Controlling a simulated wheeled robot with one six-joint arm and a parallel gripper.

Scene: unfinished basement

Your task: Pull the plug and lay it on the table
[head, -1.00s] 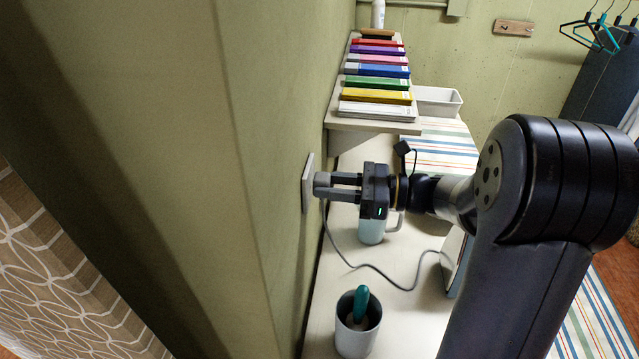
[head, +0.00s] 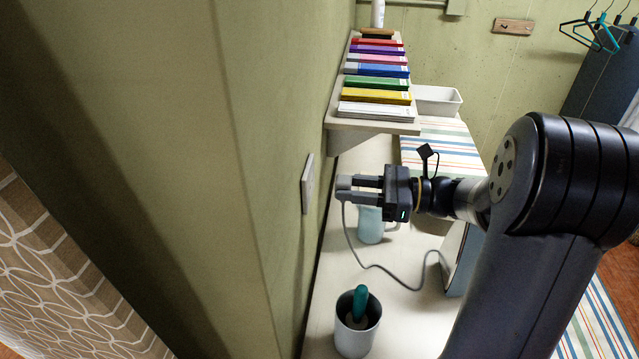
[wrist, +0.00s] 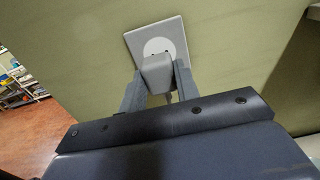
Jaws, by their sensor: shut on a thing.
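My gripper (head: 358,188) is shut on the grey plug (head: 343,187), which sits between the fingertips. The plug also shows in the wrist view (wrist: 155,74), held between both fingers in front of the wall socket. The socket plate (head: 307,183) is on the green wall; in the wrist view its round face (wrist: 160,48) and holes show. In the head view a clear gap lies between plug and plate. The grey cord (head: 372,264) hangs from the plug and curves down to the white table (head: 400,308).
A teal mug (head: 371,226) stands under the gripper. A grey cup (head: 344,340) with a teal-handled thing stands nearer. A shelf with coloured books (head: 377,96) juts from the wall behind. A white tray (head: 437,101) and striped cloth (head: 440,140) lie beyond. Some tabletop is bare.

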